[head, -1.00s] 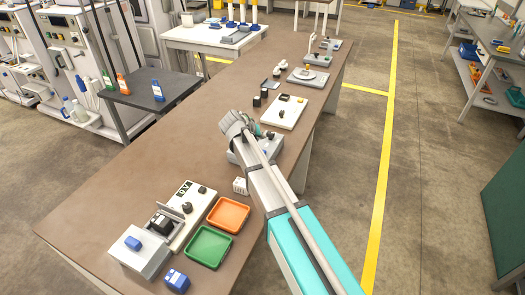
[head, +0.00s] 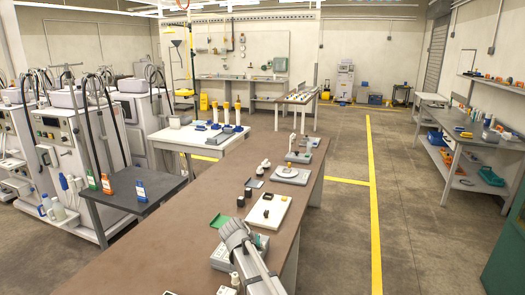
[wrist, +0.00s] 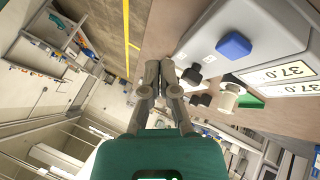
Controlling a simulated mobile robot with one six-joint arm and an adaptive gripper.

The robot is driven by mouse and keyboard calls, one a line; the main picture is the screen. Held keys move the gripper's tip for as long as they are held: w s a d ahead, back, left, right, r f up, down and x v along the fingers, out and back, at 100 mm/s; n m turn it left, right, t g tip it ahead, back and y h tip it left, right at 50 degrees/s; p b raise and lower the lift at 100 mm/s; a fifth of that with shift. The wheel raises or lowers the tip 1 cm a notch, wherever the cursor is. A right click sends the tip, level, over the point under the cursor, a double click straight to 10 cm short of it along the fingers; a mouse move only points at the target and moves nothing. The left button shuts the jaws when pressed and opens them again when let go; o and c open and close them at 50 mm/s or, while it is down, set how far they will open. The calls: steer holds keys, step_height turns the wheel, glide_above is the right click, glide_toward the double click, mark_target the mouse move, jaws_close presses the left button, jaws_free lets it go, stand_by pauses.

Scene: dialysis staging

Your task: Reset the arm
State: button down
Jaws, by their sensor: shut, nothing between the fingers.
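The task names no object besides my arm. In the wrist view my gripper (wrist: 166,72) has its two grey fingers together at the tips, with nothing between them. It hangs over the brown bench beside a grey-white device with a blue block (wrist: 233,44) on it and "37.0" labels (wrist: 275,74). A black knob and a white knob (wrist: 229,97) are close to the right of the fingers. In the head view the grey end of my arm shows at the bottom centre, over the bench (head: 165,250); the fingers cannot be made out there.
On the bench beyond my arm are a white board with black parts (head: 268,210), a green tray (head: 220,221) and a scale-like device (head: 291,175). A dark side table (head: 130,195) with bottles stands left. The floor right of the yellow line (head: 374,200) is clear.

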steer(key=s+d+f+g+y, duration=0.1)
steer(key=s+d+g+y, duration=0.1)
steer(key=s+d, duration=0.7)
steer(key=s+d+f+m+g+y, duration=0.1)
steer(key=s+d+f+g+y, duration=0.1)
steer(key=s+d, duration=0.7)
steer(key=s+g+y, duration=0.1)
steer(key=s, duration=0.3)
steer(key=shift+s+f+g+p, duration=0.2)
steer(key=shift+s+g+p, duration=0.15)
steer(key=shift+g+p, duration=0.05)
steer(key=shift+d, duration=0.1)
stand_by(0.6)
